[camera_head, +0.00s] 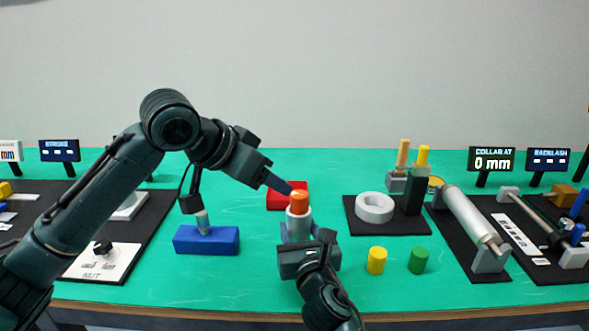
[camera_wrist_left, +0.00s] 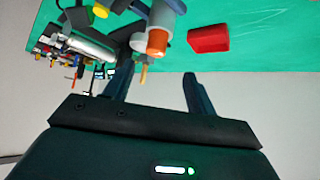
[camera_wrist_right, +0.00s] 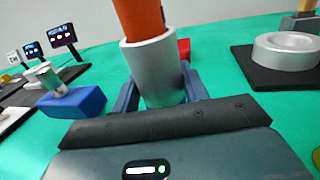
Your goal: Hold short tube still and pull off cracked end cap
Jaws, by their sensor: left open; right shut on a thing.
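The short tube (camera_head: 298,229) is silver-grey and stands upright. It also shows large in the right wrist view (camera_wrist_right: 155,72). The orange end cap (camera_head: 299,204) sits in its upper end, and it also shows in the right wrist view (camera_wrist_right: 142,18) and the left wrist view (camera_wrist_left: 157,42). I cannot make out a crack. My right gripper (camera_head: 302,242) is shut on the tube, one finger on each side. My left gripper (camera_head: 287,188) is open and empty, its fingertips close to the cap's upper left. In the left wrist view the cap lies just beyond the fingertips, apart from them.
A red block (camera_head: 276,195) lies behind the tube. A blue block (camera_head: 207,241) with a grey peg stands left. Yellow (camera_head: 377,260) and green (camera_head: 418,260) cylinders stand right, before a black mat (camera_head: 402,229) with a white ring (camera_head: 374,207). Green table shows between them.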

